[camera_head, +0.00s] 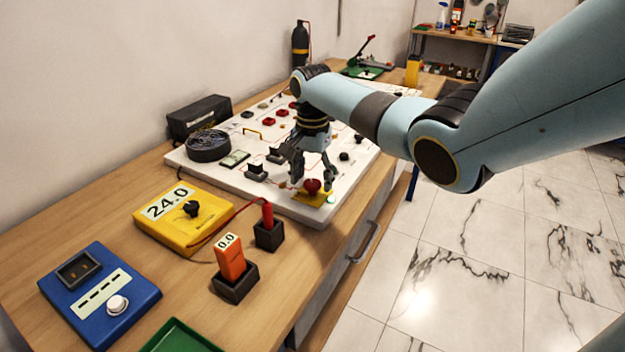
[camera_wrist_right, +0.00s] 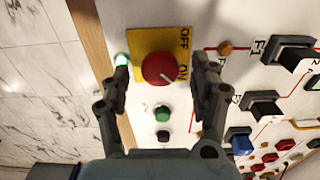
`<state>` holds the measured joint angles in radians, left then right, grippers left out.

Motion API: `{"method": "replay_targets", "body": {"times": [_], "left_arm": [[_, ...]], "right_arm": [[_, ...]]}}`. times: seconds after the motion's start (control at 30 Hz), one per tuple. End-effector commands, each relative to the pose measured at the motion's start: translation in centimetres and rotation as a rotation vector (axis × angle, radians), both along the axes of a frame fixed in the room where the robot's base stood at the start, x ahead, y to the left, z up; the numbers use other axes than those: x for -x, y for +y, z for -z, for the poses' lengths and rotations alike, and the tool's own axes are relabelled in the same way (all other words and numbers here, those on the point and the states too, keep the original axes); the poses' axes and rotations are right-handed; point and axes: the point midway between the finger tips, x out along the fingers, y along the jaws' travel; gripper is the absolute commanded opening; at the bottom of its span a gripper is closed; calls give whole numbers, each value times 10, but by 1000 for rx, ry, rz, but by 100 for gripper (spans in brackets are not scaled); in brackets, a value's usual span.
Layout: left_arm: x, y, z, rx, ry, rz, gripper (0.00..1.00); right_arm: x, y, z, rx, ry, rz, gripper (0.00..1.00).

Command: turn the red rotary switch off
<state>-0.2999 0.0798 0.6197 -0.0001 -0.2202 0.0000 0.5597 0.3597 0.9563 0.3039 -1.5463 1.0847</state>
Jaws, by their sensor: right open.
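The red rotary switch (camera_head: 312,186) sits on a yellow plate (camera_head: 318,199) at the near right corner of the white panel. In the right wrist view the red knob (camera_wrist_right: 160,69) lies on its yellow plate (camera_wrist_right: 143,40), marked OFF and ON. A white mark on the knob points toward the ON side. A green lamp (camera_wrist_right: 122,60) beside the plate is lit. My right gripper (camera_head: 312,180) is open above the switch. In the wrist view its two fingers (camera_wrist_right: 162,72) stand on either side of the knob, with gaps showing. My left gripper is not in view.
The white panel (camera_head: 215,178) carries several buttons and black switches. A yellow meter (camera_head: 165,225) reading 24.0, an orange tester (camera_head: 230,258) in a black holder, a red probe (camera_head: 267,214) and a blue box (camera_head: 100,295) stand nearer on the wooden bench.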

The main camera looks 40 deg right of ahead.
Motion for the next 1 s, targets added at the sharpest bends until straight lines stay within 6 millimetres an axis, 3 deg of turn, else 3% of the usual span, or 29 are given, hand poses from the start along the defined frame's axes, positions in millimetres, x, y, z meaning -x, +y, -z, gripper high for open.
{"method": "replay_targets", "body": {"times": [0.37,0.8,1.0], "left_arm": [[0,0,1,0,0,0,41],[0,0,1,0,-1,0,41],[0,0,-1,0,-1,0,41]], "right_arm": [[0,0,8,1,-1,-1,63],[0,0,8,1,-1,-1,7],[0,0,7,1,0,-13,7]]}}
